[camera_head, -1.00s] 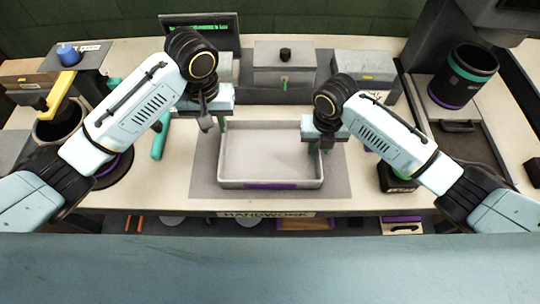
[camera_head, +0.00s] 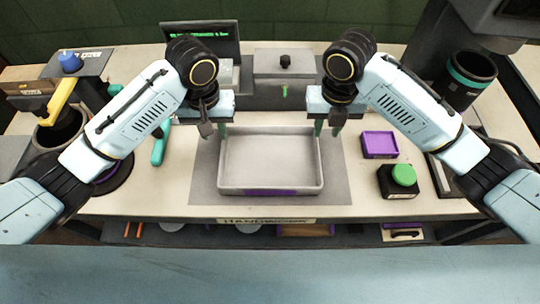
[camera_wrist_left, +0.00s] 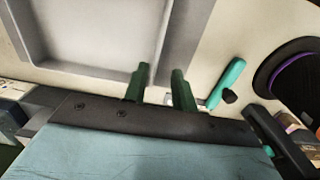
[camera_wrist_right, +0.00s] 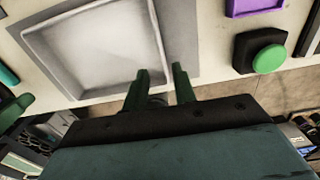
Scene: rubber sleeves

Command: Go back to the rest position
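My left gripper (camera_head: 213,131) hangs just left of the grey tray's back left corner. In the left wrist view its two green fingers (camera_wrist_left: 158,85) stand apart with nothing between them. My right gripper (camera_head: 327,130) hangs by the tray's back right corner. In the right wrist view its two green fingers (camera_wrist_right: 162,85) are also apart and empty. The grey tray (camera_head: 270,190) lies on a dark mat between the two grippers, and I see no part inside it. Both arms are raised and bent above the bench.
A black box with a green button (camera_head: 403,175) and a small purple tray (camera_head: 380,144) sit at the right. A dark cup with a teal band (camera_head: 470,72) stands behind the right arm. A teal-handled tool (camera_head: 160,145) lies left. A grey box (camera_head: 285,65) and a screen stand behind.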

